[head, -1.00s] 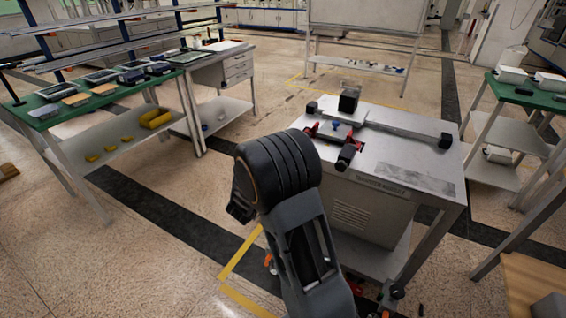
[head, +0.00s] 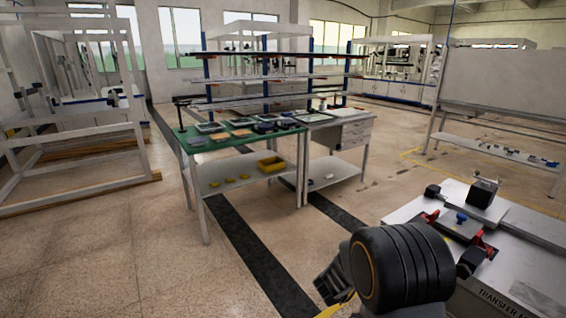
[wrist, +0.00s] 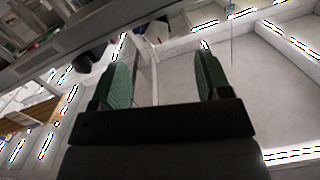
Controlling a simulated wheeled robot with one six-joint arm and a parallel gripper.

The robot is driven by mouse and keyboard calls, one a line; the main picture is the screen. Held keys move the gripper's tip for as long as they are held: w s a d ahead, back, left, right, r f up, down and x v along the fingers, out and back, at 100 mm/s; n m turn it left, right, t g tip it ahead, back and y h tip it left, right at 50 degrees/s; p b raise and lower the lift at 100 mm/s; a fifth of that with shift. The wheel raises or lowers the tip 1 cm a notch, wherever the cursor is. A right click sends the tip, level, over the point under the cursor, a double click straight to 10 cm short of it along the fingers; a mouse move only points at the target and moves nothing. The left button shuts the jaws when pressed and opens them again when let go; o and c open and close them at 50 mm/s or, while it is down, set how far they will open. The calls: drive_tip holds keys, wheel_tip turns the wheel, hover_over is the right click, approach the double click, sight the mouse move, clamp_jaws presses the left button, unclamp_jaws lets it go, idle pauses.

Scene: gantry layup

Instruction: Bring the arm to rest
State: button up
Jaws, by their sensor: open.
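My gripper shows in the wrist view (wrist: 162,85) as two green-padded fingers held well apart, with nothing between them. Past the fingers are pale wall or ceiling surfaces and bright light strips. In the head view, a thick black ribbed joint of my arm (head: 403,268) stands at the bottom, in front of the transfer table's left edge. The fingertips cannot be made out in the head view.
The transfer table (head: 395,215) at the lower right carries a black block (head: 483,192) and a fixture with red clamps. A green-topped bench (head: 240,147) with trays and a yellow bin (head: 271,164) stands ahead. A white frame is at far left. The floor between is clear.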

drive_tip(key=w+a+f+n+t+y, duration=0.1)
drive_tip(key=w+a+f+n+y, duration=0.25)
drive_tip(key=a+f+y, duration=0.45)
drive_tip(key=s+a+r+n+g+y+p, duration=0.3)
drive_tip(key=s+a+r+n+y+p, duration=0.25)
drive_tip(key=s+a+r+y, duration=0.2)
drive_tip(key=s+r+n+g+p, duration=0.1)
drive_tip(key=s+r+n+p, duration=0.1)
drive_tip(key=s+r+p, duration=0.4)
drive_tip(key=s+r+n+g+p, duration=0.2)
drive_tip(key=s+r+p, duration=0.3)
drive_tip(key=r, duration=1.2)
drive_tip(key=s+n+h, duration=0.1)
drive_tip(key=s, duration=0.3)
drive_tip(key=shift+s+d+r+p, duration=0.15)
drive_tip(key=shift+s+d+p, duration=0.2)
drive_tip(key=shift+d, duration=0.05)
